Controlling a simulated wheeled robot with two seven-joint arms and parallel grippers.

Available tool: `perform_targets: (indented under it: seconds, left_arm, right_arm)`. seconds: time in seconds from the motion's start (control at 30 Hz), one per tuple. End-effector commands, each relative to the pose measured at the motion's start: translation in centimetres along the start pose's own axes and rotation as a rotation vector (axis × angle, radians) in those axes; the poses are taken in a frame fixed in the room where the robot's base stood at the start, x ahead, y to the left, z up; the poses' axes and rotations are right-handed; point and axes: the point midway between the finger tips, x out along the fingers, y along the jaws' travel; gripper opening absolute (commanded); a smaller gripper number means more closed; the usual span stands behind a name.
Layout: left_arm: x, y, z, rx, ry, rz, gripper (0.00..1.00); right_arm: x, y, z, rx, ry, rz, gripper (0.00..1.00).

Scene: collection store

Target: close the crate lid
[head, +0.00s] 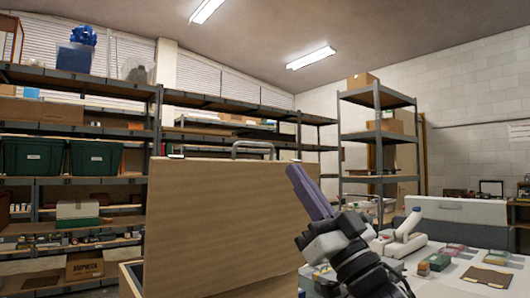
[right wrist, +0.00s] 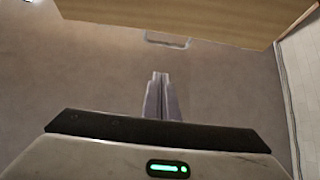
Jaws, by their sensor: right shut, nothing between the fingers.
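The crate lid (head: 215,225) is a large brown wooden panel standing raised, nearly upright, in the middle of the head view. A metal handle (head: 253,147) shows at its top edge. In the right wrist view the lid (right wrist: 200,14) crosses the top, with the handle (right wrist: 167,40) at its edge. A strip of the crate (head: 130,282) shows at the lid's lower left; the rest is hidden. My right gripper (head: 299,176) is shut and empty, pointing up at the lid's right edge. In the right wrist view its fingers (right wrist: 160,78) appear apart from the handle. My left gripper is out of view.
A white table (head: 465,272) at the right holds a white device (head: 402,238), small boxes and a long pale case (head: 455,210). Shelving (head: 80,185) with green bins stands behind at the left. Another shelf rack (head: 378,140) stands behind at the right.

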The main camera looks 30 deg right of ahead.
Motion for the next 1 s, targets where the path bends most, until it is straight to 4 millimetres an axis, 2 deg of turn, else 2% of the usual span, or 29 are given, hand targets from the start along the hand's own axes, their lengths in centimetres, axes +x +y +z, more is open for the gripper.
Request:
perform_targets:
  seconds: [0.03, 0.1, 0.33, 0.4, 0.6, 1.0]
  left_arm:
    - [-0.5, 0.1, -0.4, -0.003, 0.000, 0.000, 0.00]
    - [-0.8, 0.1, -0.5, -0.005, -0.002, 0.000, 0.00]
    - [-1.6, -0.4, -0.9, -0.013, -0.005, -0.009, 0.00]
    - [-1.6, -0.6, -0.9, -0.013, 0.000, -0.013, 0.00]
    - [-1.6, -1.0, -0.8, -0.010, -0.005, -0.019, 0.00]
    - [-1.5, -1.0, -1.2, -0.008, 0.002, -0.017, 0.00]
  right_arm:
    - [1.5, 0.1, -0.4, 0.000, 0.002, 0.001, 0.00]
    - [3.1, 0.0, -0.4, 0.000, 0.003, 0.001, 0.00]
    - [7.8, 0.0, -0.3, -0.001, 0.000, 0.001, 0.00]
    - [8.4, 0.1, 1.1, 0.003, -0.004, 0.004, 0.00]
    - [9.7, 0.1, 2.6, 0.002, -0.002, 0.002, 0.00]
    - [9.9, 0.0, 2.9, 0.000, -0.002, 0.001, 0.00]
